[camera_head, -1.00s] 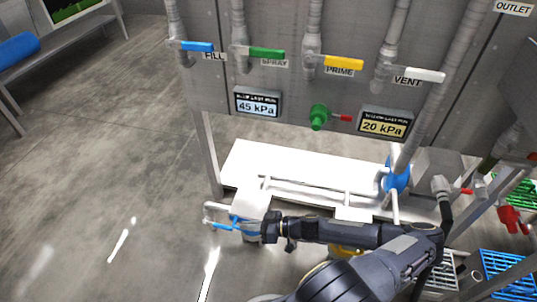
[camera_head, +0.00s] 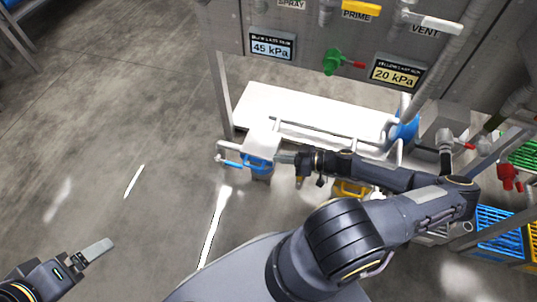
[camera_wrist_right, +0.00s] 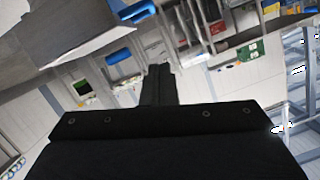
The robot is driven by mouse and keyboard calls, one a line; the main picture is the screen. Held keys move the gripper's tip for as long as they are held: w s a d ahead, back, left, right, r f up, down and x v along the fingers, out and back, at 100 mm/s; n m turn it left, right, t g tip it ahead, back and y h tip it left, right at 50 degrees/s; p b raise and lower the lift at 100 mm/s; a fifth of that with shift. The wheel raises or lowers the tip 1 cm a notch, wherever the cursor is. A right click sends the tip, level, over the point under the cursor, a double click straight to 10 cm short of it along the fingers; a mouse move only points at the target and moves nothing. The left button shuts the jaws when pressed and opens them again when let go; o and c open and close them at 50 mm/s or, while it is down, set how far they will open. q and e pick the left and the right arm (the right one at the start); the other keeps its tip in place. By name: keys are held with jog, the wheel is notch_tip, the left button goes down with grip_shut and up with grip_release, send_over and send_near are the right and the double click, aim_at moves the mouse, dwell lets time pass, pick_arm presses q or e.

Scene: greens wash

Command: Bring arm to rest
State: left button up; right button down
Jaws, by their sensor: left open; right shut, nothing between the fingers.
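My right arm reaches in from the lower right of the head view. My left gripper (camera_head: 97,250) is at the lower left of the head view, over bare floor and empty. It is open, though only one finger shows clearly.
A grey panel carries the 45 kPa display (camera_head: 272,46), the 20 kPa display (camera_head: 396,74), a green valve (camera_head: 332,62) and the white VENT handle (camera_head: 432,22). Blue crates (camera_head: 497,228) stand at the right. The floor at left is clear.

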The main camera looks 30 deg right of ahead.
pick_arm(q)
jog(key=shift+r, duration=0.2)
pick_arm(e)
jog(key=shift+v, duration=0.85)
